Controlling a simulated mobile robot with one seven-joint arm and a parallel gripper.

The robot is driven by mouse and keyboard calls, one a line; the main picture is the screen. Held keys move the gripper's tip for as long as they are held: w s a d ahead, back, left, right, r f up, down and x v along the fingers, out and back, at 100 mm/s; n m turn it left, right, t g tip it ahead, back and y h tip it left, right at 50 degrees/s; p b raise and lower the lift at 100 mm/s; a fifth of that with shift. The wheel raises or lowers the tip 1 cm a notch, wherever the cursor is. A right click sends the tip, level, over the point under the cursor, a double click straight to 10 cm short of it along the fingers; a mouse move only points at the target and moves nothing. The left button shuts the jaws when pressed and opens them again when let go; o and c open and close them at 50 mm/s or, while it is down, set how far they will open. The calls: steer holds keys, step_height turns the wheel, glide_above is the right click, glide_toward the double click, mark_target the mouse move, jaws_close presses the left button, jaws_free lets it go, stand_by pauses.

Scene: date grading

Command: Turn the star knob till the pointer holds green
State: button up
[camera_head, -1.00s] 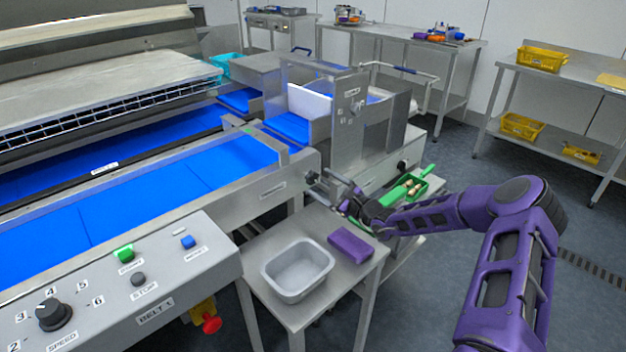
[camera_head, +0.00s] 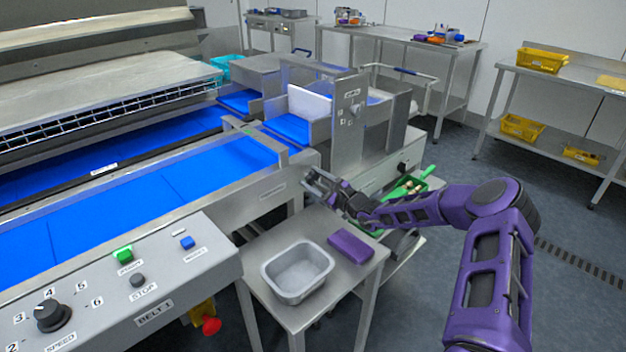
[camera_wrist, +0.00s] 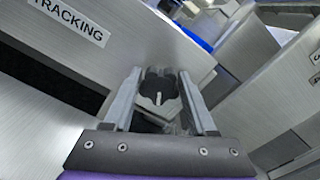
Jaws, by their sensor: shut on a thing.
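The black star knob (camera_wrist: 158,86) with a pale mark on its face shows in the wrist view, between my two fingers. My gripper (camera_wrist: 160,80) is shut on it. In the head view my gripper (camera_head: 315,182) is at the end of the belt's side rail, and its fingers hide the knob there. A TRACKING label (camera_wrist: 70,18) is on the metal panel to the left of the knob. I cannot make out a pointer or a green zone in either view.
A small steel table (camera_head: 262,246) below my gripper holds a grey tub (camera_head: 300,292) and a purple block (camera_head: 351,246). A green tray (camera_head: 412,190) is behind my forearm. The control panel (camera_head: 180,268) stands at the front left. The floor at right is open.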

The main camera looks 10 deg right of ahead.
steer(key=c, duration=0.4)
steer(key=shift+o, duration=0.2)
steer(key=shift+r+m+p, duration=0.1)
steer(key=shift+m+p, duration=0.45)
steer(key=shift+m, duration=0.25)
steer(key=shift+m+p, duration=0.3)
steer(key=shift+m, duration=0.9)
steer(key=o, duration=1.4)
steer(key=shift+d, duration=0.1)
steer(key=p+v, duration=0.1)
steer(key=v, duration=1.6)
steer(key=shift+s+d, duration=0.1)
steer(key=shift+s, duration=0.1)
